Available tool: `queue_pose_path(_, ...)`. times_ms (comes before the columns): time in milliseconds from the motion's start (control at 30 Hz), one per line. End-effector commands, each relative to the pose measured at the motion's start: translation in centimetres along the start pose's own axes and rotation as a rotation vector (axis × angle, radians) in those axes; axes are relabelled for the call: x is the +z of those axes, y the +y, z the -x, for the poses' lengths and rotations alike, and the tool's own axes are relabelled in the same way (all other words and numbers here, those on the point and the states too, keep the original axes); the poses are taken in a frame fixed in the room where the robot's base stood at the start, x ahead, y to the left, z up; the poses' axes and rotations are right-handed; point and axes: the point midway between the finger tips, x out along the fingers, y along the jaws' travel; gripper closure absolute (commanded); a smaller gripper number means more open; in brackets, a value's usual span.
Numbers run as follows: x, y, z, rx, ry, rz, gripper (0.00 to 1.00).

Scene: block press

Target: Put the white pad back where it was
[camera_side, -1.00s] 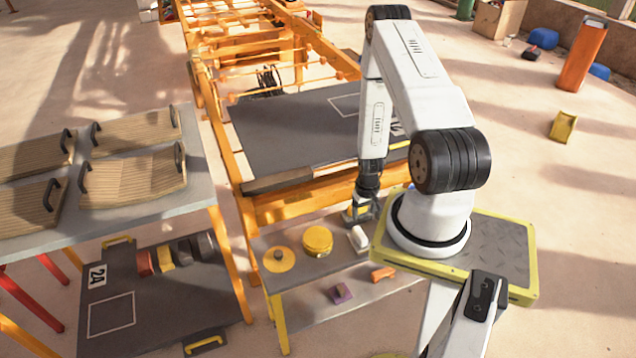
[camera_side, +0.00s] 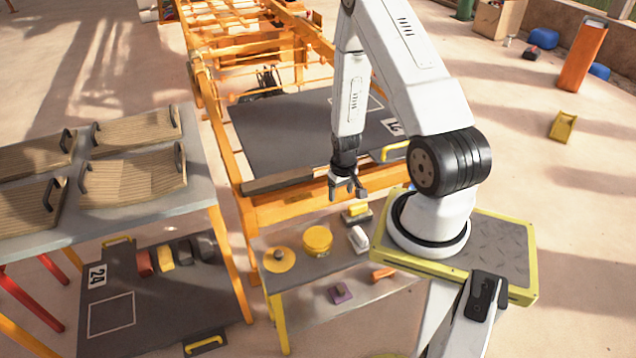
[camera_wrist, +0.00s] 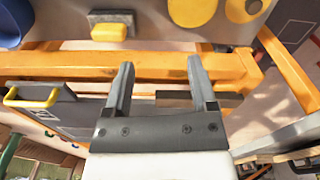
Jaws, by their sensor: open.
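A pale grey-white pad with a yellow grip on top (camera_side: 357,213) rests on the back right edge of the low grey shelf (camera_side: 290,293). The wrist view shows it as a grey slab with a yellow grip (camera_wrist: 112,28) at upper left. A separate white rounded piece (camera_side: 358,239) lies just in front of it; I cannot tell for sure which is the white pad. My gripper (camera_side: 348,194) is open and empty, above and slightly left of the gripped pad, apart from it. In the wrist view its two fingers (camera_wrist: 160,68) have nothing between them.
A yellow round can (camera_side: 317,240), a yellow disc with a knob (camera_side: 278,261), a purple piece (camera_side: 341,293) and an orange piece (camera_side: 383,274) are on the shelf levels. An orange frame (camera_side: 300,209) holding a dark board (camera_side: 275,140) stands behind my gripper. A table with wooden trays (camera_side: 130,180) is left.

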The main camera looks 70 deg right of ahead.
Motion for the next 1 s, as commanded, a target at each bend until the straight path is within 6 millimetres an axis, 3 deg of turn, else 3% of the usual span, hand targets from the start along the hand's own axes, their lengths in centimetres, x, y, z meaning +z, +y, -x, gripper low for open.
queue_pose_path(200,-1.6,-5.4,5.8,-0.004,0.042,0.129,0.27)
queue_pose_path(433,-1.3,-11.0,11.3,-0.017,0.082,0.257,0.27)
queue_pose_path(700,1.4,-16.9,17.1,-0.042,0.127,0.408,0.27)
queue_pose_path(1000,6.1,-21.4,22.1,-0.079,0.169,0.559,0.27)
